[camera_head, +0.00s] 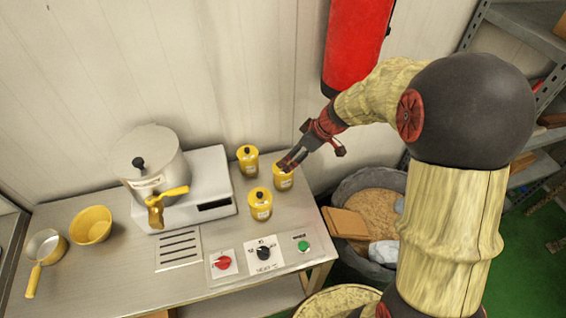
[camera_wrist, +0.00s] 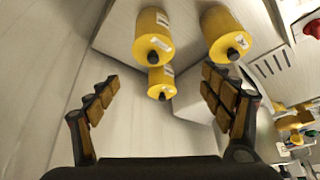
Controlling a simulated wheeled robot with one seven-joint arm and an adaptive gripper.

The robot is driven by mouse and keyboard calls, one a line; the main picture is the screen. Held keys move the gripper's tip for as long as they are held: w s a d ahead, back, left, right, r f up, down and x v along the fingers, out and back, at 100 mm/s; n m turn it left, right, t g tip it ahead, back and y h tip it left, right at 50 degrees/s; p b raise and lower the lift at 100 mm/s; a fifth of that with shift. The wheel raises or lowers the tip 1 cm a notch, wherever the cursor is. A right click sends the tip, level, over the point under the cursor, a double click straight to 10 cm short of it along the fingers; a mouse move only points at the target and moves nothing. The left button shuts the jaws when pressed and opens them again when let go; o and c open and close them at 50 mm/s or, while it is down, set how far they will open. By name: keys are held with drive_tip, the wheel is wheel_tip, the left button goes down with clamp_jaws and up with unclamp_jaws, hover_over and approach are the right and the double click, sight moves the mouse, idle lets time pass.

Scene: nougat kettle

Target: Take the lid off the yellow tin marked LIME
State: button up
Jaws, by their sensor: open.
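Three yellow tins with black-knobbed lids stand at the right end of the steel counter: a back one (camera_head: 247,163), a front one (camera_head: 260,207) and a right one (camera_head: 283,182). Their labels are too small to read, so I cannot tell which is LIME. My gripper (camera_head: 288,164) is at the right tin and partly hides its top. In the wrist view my gripper (camera_wrist: 160,78) is open and empty, its fingers spread wide. That view shows the tins tilted, knobs downward: one upper left (camera_wrist: 153,25), one upper right (camera_wrist: 221,28), one lower middle (camera_wrist: 161,76). All lids appear on.
A large pot (camera_head: 165,165) with a yellow tap stands on a grey-white heater (camera_head: 213,180). A yellow bowl (camera_head: 91,226) and small pan (camera_head: 45,246) stand left. Control knobs (camera_head: 264,253) line the front. A red cylinder (camera_head: 355,45) hangs on the wall behind my arm.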

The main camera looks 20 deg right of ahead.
drive_tip(key=f, duration=0.1)
drive_tip(key=w+d+f, duration=0.1)
drive_tip(key=shift+w+f+n, duration=0.25)
drive_tip(key=shift+f+n, duration=0.05)
drive_tip(key=shift+a+x, duration=0.15)
drive_tip(key=shift+x, duration=1.65)
drive_tip(key=shift+a+x, duration=0.2)
drive_tip(key=shift+x, duration=1.6)
drive_tip(key=shift+r, duration=0.2)
drive_tip(key=shift+c, duration=0.3)
drive_tip(key=c, duration=0.9)
